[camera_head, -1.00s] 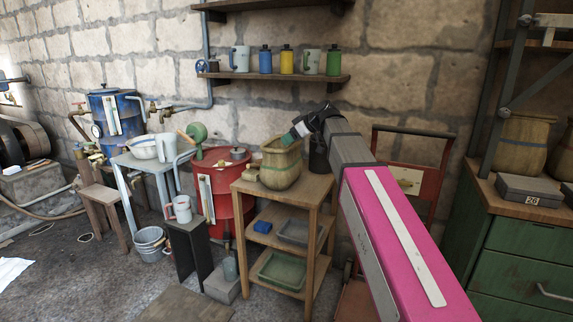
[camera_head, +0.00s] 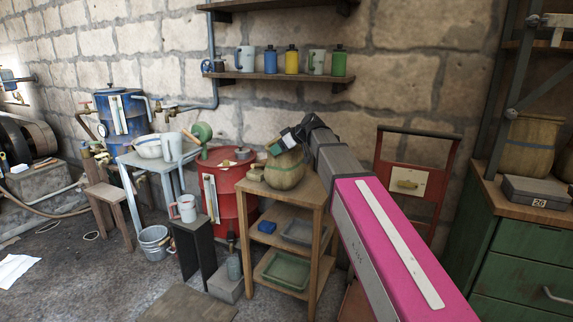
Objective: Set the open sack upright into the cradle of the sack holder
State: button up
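A tan woven sack (camera_head: 285,172) with a greenish band stands on the top of a wooden shelf stand (camera_head: 312,190). My gripper (camera_head: 279,144) is at the top of this sack, reaching in from the right. Its dark and green fingertips are at or over the rim and hide most of the mouth. I cannot tell whether the fingers are shut on the rim. Another tan sack (camera_head: 527,145) stands on the green cabinet at the right. I cannot make out a cradle of a sack holder for certain.
A red drum (camera_head: 232,190) stands left of the stand. A red hand truck (camera_head: 425,160) is behind my arm. A wall shelf (camera_head: 280,76) with mugs and bottles hangs above. Green (camera_head: 286,270) and grey trays lie on the stand's lower shelves.

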grip_shut()
jog(key=shift+r, duration=0.1)
